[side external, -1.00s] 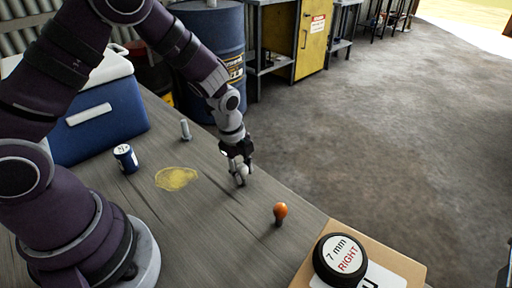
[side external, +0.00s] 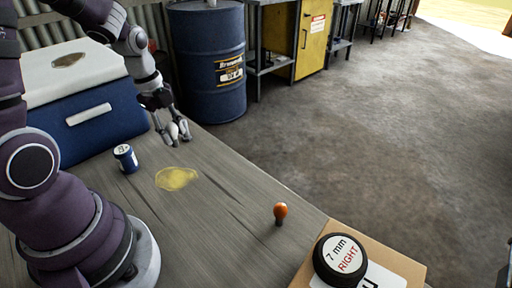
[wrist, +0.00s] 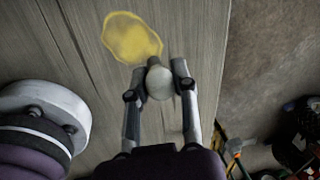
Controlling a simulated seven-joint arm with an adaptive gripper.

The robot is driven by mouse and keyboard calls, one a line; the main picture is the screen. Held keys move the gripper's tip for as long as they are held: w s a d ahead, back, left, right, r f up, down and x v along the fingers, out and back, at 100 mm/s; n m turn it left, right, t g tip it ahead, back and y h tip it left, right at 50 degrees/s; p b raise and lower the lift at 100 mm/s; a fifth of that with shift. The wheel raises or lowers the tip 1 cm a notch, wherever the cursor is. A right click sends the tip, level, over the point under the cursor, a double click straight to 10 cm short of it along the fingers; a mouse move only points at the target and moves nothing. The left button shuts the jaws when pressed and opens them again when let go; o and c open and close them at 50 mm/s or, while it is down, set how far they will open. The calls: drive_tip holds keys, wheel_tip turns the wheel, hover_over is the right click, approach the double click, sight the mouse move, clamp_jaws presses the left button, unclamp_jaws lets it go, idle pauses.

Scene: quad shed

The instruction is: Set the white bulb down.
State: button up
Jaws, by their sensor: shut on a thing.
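My gripper (side external: 180,138) is shut on the white bulb (wrist: 160,83), which sits between the two fingertips in the wrist view, its darker end pointing away from my palm. The bulb also shows as a pale oval (side external: 173,131) between the fingers in the side view. My gripper is over the far part of the grey wooden table (side external: 225,215), beyond the yellow stain (side external: 177,178). I cannot tell whether the bulb touches the tabletop.
A blue and white can (side external: 126,158) stands left of the stain, beside a blue cooler (side external: 105,120). An orange bulb (side external: 280,213) stands near the right edge. The middle of the table is clear.

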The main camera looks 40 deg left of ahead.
sight(184, 172)
drive_tip(key=f, duration=0.8)
drive_tip(key=shift+s+a, duration=0.1)
drive_tip(key=shift+s, duration=0.1)
drive_tip(key=o, duration=0.7)
drive_tip(key=shift+f, duration=0.1)
drive_tip(key=shift+o, duration=0.2)
wheel_tip(184, 172, up, 12)
drive_tip(key=s, duration=0.2)
drive_tip(key=s+d+r+n+t, duration=0.2)
drive_tip(key=d+r+n, duration=0.5)
drive_tip(key=d+n, duration=0.4)
drive_tip(key=n+t, duration=0.1)
drive_tip(key=n, duration=0.4)
drive_tip(key=shift+s+r+t, duration=0.2)
drive_tip(key=shift+s+t, duration=0.1)
